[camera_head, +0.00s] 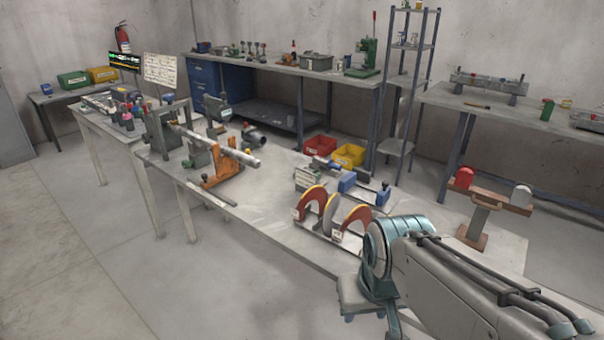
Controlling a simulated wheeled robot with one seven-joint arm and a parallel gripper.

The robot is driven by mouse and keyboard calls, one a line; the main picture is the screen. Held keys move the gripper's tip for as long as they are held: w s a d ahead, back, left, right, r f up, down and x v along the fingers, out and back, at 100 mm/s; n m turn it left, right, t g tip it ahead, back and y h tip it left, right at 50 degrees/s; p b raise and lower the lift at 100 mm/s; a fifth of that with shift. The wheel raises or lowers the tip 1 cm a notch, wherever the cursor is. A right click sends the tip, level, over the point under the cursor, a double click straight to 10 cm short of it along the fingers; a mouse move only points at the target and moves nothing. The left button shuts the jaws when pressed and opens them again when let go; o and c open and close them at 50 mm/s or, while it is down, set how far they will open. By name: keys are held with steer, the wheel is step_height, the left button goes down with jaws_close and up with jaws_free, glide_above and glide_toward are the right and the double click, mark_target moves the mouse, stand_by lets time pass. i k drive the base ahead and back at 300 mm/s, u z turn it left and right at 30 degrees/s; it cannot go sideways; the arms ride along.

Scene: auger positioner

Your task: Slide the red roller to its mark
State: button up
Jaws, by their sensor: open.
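A red rounded cylinder (464,177) sits at the left end of a brown T-shaped stand (480,215) at the right. It may be the red roller, but I cannot tell for sure. I cannot make out a mark. My gripper (368,317) is at the bottom, below my teal wrist, left of the stand and apart from it. It is open, with nothing visible between its fingers. Its lower part is close to the picture's bottom edge.
A long workbench (235,205) carries an orange-clamped shaft (232,165), red curved discs (313,205) and a blue vise-like fixture (362,188). Red (320,145) and yellow (349,155) bins stand behind. The floor at the left front is clear.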

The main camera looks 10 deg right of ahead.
mark_target(466, 176)
steer(key=k, duration=1.65)
steer(key=z, duration=1.55)
steer(key=i, duration=5.2)
steer(key=u, duration=0.75)
